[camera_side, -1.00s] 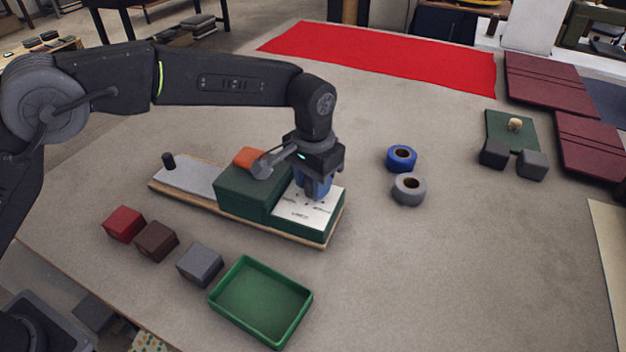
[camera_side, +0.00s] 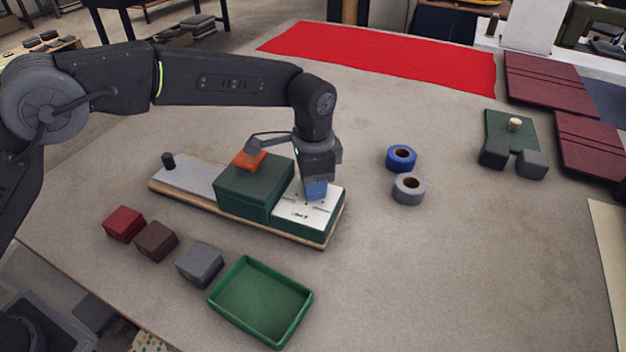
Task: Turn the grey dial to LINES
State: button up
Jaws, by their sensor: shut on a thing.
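My gripper (camera_side: 316,196) points straight down over the white labelled plate (camera_side: 298,211) on the low green housing (camera_side: 308,233). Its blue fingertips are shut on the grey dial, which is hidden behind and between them. The printed labels around the dial are too small to read for certain, so I cannot tell which one it points at.
A taller green box (camera_side: 250,196) with an orange block (camera_side: 249,160) on top stands left of the plate. A green tray (camera_side: 303,318) and red, brown and grey blocks lie in front. Blue (camera_side: 401,153) and grey (camera_side: 421,190) rolls sit to the right.

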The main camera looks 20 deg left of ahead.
jog(key=shift+d, duration=0.1)
dwell(0.3)
jog(key=o, duration=0.9)
notch_tip(320, 180, up, 14)
jog(key=shift+f, duration=0.1)
dwell(0.4)
